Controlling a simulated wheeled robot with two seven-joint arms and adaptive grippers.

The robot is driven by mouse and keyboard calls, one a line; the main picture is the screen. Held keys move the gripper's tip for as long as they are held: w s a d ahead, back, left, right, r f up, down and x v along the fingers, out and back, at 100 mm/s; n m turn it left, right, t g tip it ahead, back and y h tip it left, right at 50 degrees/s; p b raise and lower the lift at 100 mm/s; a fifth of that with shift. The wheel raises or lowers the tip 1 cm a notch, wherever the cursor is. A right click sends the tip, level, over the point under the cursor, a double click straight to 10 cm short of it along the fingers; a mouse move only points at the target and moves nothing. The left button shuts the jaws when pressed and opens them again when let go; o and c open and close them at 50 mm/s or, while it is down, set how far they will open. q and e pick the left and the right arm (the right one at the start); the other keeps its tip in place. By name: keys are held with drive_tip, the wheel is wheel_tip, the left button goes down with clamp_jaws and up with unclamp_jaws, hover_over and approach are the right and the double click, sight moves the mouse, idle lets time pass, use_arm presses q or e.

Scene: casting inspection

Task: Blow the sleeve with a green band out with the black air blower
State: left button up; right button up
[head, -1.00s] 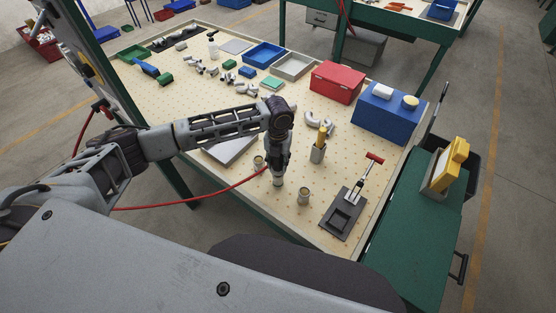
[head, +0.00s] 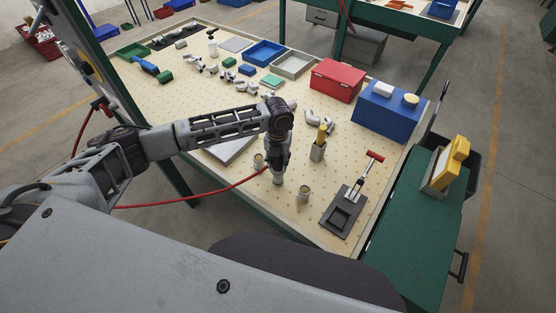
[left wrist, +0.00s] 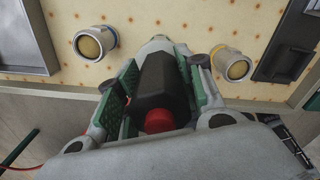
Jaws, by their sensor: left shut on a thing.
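My left gripper (head: 278,158) is shut on the black air blower (left wrist: 166,82), whose red end (left wrist: 158,121) faces the camera in the left wrist view. The gripper points down at the table. A pale round sleeve (head: 278,180) shows directly below it, mostly hidden by the blower in the wrist view. Another sleeve (head: 258,160) stands to its left and one (head: 303,195) to its right; they also show in the wrist view, left (left wrist: 95,42) and right (left wrist: 232,65). I cannot tell which sleeve has the green band. My right gripper is not in view.
A red hose (head: 190,202) runs to the gripper. A dark fixture with a red-handled clamp (head: 341,215) lies to the right. A holder with a yellow-handled tool (head: 318,150), a red box (head: 337,80) and a blue box (head: 390,112) stand behind. A grey plate (head: 232,147) lies left.

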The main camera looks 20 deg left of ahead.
use_arm(q)
drive_tip(key=shift+f, duration=0.65)
idle(0.4)
idle(0.6)
idle(1.4)
drive_tip(key=shift+r, duration=0.1)
drive_tip(key=shift+r+p, duration=1.35)
drive_tip(key=shift+r, duration=2.6)
drive_tip(key=shift+n, duration=0.3)
